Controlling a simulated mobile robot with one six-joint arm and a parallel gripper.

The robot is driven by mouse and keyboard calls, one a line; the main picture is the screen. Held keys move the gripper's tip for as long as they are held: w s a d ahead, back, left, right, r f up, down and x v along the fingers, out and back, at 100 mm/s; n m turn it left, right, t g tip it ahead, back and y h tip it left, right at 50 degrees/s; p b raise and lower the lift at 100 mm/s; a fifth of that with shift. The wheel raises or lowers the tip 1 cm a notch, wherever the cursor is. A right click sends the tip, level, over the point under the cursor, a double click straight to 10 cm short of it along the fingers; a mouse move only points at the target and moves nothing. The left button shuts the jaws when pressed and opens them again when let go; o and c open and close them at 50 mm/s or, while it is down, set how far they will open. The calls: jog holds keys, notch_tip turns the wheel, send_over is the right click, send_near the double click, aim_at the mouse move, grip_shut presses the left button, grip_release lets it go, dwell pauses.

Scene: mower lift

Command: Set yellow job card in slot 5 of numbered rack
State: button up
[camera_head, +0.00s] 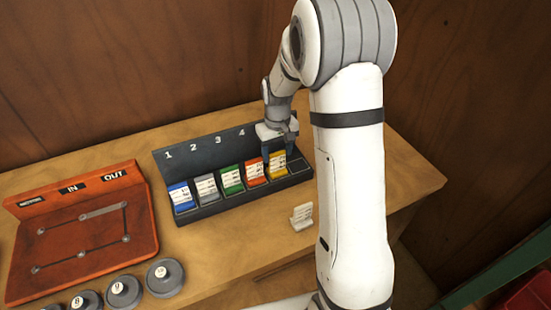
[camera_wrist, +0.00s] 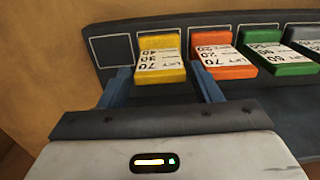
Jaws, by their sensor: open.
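The yellow job card (camera_head: 279,168) stands in the fifth place from the left of the dark numbered rack (camera_head: 210,213), beside the orange card. In the wrist view the yellow card (camera_wrist: 161,68) lies between my fingers, with a bare outlined place on its left. My gripper (camera_head: 278,155) is open over the right part of the rack, one blue finger on each side of the yellow card. In the wrist view my gripper (camera_wrist: 163,80) shows space between fingers and card. Digits 1 to 4 show; those further right are hidden by my arm.
Blue (camera_head: 182,196), grey (camera_head: 207,187), green (camera_head: 231,179) and orange (camera_head: 255,173) cards fill the places to the left. A white card-like piece (camera_head: 302,217) stands on the table in front. An orange board (camera_head: 85,258) and round grey weights (camera_head: 165,277) are at left.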

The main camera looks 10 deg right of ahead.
notch_tip(320, 180, up, 9)
jog(key=shift+f+b, duration=0.1)
jog(key=shift+b, duration=0.35)
jog(key=s+r+m+t, duration=0.1)
jog(key=s+r, duration=0.2)
jog(key=s, duration=0.9)
jog(key=s+r+m+t, duration=0.1)
jog(key=s+r+t, duration=0.1)
jog(key=s, duration=1.1)
jog(key=shift+s+a+r, duration=0.15)
jog(key=shift+a+r, duration=0.1)
jog(key=shift+r, duration=0.35)
